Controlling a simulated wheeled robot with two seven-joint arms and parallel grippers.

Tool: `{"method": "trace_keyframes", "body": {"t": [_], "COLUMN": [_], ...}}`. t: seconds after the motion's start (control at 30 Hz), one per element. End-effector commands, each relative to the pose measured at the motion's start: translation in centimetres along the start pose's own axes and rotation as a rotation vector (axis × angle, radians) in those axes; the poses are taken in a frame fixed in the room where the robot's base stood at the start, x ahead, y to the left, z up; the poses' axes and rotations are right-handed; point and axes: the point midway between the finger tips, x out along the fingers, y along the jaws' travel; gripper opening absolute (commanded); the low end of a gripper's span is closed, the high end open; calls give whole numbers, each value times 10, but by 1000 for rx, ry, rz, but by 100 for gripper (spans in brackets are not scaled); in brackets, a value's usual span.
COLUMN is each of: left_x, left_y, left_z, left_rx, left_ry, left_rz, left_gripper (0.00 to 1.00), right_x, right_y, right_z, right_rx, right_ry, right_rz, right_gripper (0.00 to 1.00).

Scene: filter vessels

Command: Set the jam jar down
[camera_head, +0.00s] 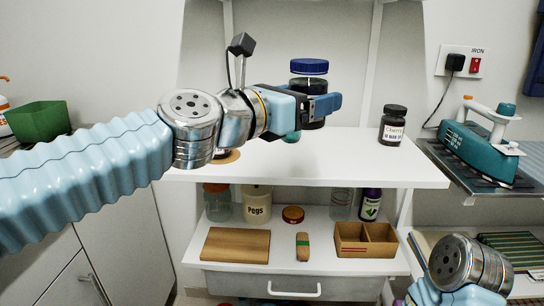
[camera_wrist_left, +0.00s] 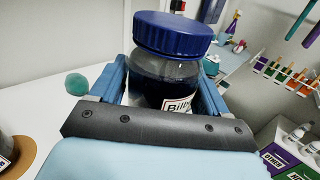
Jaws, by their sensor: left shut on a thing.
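A jam jar (camera_head: 309,67) with a blue screw lid and dark contents is held upright in my left gripper (camera_head: 322,105). In the left wrist view the same jar (camera_wrist_left: 172,38) sits between the two blue fingers, its white label partly hidden and starting "Bil". It is over the back part of the white shelf top (camera_head: 340,165); I cannot tell whether its base touches. A dark-lidded jar labelled Cherry (camera_head: 393,127) stands at the right of the shelf top. My right gripper is out of view; only part of that arm shows at lower right.
A teal round thing (camera_wrist_left: 76,84) is near the held jar. A brown disc (camera_wrist_left: 27,158) lies on the top. The middle of the shelf top is clear. The lower shelf holds a pegs jar (camera_head: 257,208), a board (camera_head: 235,244) and a divided wooden box (camera_head: 365,246).

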Motion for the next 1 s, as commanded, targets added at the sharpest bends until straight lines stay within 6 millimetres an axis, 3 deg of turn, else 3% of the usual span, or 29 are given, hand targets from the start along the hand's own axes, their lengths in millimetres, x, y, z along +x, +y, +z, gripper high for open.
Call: {"method": "trace_keyframes", "body": {"t": [0.17,0.4,0.5,0.6,0.83,1.0], "left_x": [11,48,58,65,74,76], "left_y": [18,73,88,98,110,114], "left_z": [-10,-40,-60,-78,-94,-124], "left_rx": [-5,-6,-8,-5,-2,-1], "left_ry": [3,4,4,1,0,1], "left_rz": [2,3,1,0,-1,-1], "left_gripper": [26,26,26,26,26,26], "right_x": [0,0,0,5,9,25], "right_y": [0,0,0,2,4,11], "right_z": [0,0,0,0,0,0], "right_rx": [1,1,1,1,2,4], "right_ry": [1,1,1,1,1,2], "right_rz": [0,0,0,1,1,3], "right_gripper": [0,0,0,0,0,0]}}
